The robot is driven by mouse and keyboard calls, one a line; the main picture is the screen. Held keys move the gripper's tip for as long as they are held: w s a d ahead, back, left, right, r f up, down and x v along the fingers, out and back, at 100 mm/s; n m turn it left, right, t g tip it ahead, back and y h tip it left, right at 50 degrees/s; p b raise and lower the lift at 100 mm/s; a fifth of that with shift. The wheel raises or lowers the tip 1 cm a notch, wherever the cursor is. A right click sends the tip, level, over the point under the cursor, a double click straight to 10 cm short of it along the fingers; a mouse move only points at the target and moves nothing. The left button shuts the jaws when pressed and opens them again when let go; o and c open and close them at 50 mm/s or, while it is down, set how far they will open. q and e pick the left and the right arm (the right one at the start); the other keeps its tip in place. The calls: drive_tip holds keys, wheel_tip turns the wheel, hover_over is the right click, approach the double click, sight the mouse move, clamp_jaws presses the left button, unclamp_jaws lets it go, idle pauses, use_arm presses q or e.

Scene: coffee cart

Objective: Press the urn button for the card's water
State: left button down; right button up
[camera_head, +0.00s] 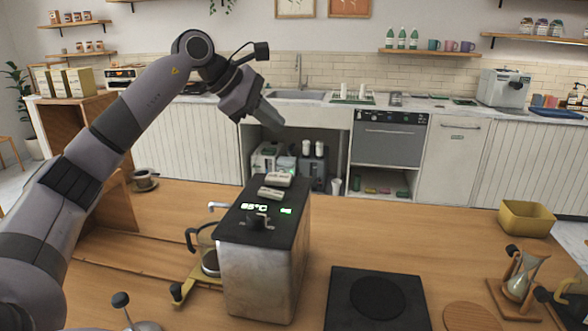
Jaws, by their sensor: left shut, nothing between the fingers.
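The urn (262,270), a metal box with a black top, stands on the wooden counter in the middle. Its top shows a lit "85°C" readout (254,207), a small green light (286,211) and a dark knob (258,220). Two pale raised pieces, a rear one (278,180) and a front one (270,193), sit towards the back of the top; their markings are too small to read. My left gripper (272,120) is shut and empty, in the air above and behind the urn, apart from it. I cannot make out a card. My right gripper is out of view.
A glass pot (208,260) stands close at the urn's left. A black hot plate (340,300) lies to its right, with a wooden disc (470,317) and a glass dripper (522,278) farther right. A yellow bin (526,218) stands at the right edge. A cup (143,178) sits at left.

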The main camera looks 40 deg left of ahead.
use_arm(q)
drive_tip(key=shift+w+a+r, duration=0.1)
drive_tip(key=shift+w, duration=0.15)
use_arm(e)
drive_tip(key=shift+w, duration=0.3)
use_arm(q)
drive_tip(key=shift+s, duration=0.1)
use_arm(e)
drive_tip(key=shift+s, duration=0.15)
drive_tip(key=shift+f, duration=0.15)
use_arm(q)
drive_tip(key=b, duration=0.7)
hover_over(274, 177)
wheel_tip(274, 177, down, 8)
drive_tip(key=shift+r, duration=0.2)
drive_tip(key=shift+f, duration=0.65)
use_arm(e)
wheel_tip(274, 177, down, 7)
use_arm(q)
drive_tip(key=shift+f+b, duration=0.3)
drive_tip(key=shift+f, duration=0.1)
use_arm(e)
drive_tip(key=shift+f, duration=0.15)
